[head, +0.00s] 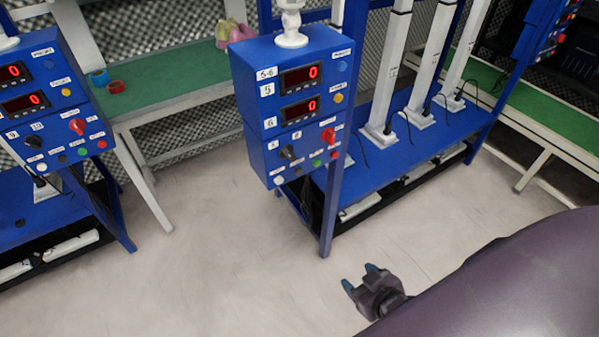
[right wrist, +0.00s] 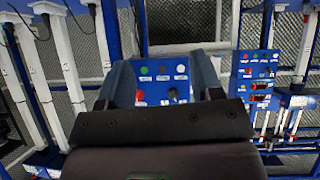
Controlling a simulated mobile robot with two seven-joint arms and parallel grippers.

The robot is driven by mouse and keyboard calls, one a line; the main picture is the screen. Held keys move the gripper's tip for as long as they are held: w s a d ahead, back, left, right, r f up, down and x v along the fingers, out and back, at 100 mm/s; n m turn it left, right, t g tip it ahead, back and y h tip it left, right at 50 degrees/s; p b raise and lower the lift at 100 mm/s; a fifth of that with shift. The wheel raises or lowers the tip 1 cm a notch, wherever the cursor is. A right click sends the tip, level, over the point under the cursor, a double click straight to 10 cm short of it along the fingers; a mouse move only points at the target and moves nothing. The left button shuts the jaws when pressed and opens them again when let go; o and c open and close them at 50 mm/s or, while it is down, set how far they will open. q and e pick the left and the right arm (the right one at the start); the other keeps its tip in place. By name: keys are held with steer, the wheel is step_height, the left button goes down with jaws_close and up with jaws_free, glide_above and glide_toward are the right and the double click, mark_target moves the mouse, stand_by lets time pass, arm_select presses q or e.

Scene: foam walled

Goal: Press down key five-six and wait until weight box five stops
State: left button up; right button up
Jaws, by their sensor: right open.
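Below are a black knob (head: 288,153), a red knob (head: 328,135) and small buttons. My right gripper (head: 360,277) is open and empty, below and right of the box, apart from it. In the right wrist view, a blue panel (right wrist: 153,82) shows between its fingers. My left gripper is out of view.
A similar blue box (head: 45,90) stands at the left. White columns (head: 393,75) rise from a blue frame (head: 370,190) behind the central box. A green-topped bench (head: 175,80) holds tape rolls and shoes. The pale floor (head: 220,270) in front is clear.

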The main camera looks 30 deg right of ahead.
jaws_close()
stand_by(1.4)
